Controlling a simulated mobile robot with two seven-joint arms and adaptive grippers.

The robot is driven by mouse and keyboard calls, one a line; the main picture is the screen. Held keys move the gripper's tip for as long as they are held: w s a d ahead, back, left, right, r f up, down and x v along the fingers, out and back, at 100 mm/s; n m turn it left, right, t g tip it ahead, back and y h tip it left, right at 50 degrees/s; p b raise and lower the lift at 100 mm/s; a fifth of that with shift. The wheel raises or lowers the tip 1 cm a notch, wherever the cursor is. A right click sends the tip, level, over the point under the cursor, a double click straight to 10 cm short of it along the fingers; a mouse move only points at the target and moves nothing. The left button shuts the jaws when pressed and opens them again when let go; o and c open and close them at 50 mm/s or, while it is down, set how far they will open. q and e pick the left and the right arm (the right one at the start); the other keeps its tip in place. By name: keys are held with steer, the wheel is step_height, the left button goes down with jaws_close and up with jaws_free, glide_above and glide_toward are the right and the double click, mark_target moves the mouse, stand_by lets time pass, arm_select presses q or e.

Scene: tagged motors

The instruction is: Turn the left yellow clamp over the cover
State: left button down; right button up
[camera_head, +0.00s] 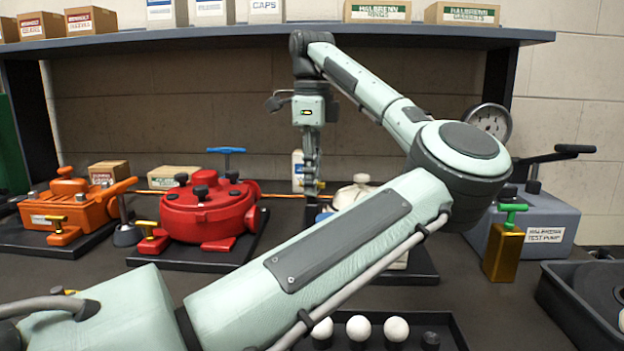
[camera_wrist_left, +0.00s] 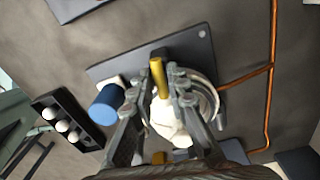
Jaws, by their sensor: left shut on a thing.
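The white motor (camera_head: 358,190) stands on a dark base plate behind my left forearm, which hides much of it. It also shows in the left wrist view (camera_wrist_left: 170,122), with a blue cylinder (camera_wrist_left: 104,103) beside it. A yellow clamp (camera_wrist_left: 156,80) stands at its edge, between the fingertips of my left gripper (camera_wrist_left: 167,76). The gripper is shut on this clamp. In the head view my left gripper (camera_head: 312,188) hangs pointing down left of the white motor. Another yellow part (camera_wrist_left: 159,158) shows lower in the wrist view, partly hidden by the gripper. My right gripper is not visible.
A red motor (camera_head: 207,208) and an orange motor (camera_head: 75,205) stand to the left. A grey test pump (camera_head: 545,222) stands at the right. A tray with white balls (camera_head: 358,328) lies in front. A copper pipe (camera_wrist_left: 271,75) runs along the table. A shelf (camera_head: 200,43) spans the back.

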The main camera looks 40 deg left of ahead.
arm_select(q)
steer(key=shift+n, duration=0.7)
steer(key=c, duration=1.5)
jaws_free()
step_height(320, 180, up, 12)
steer(key=shift+r, duration=0.1)
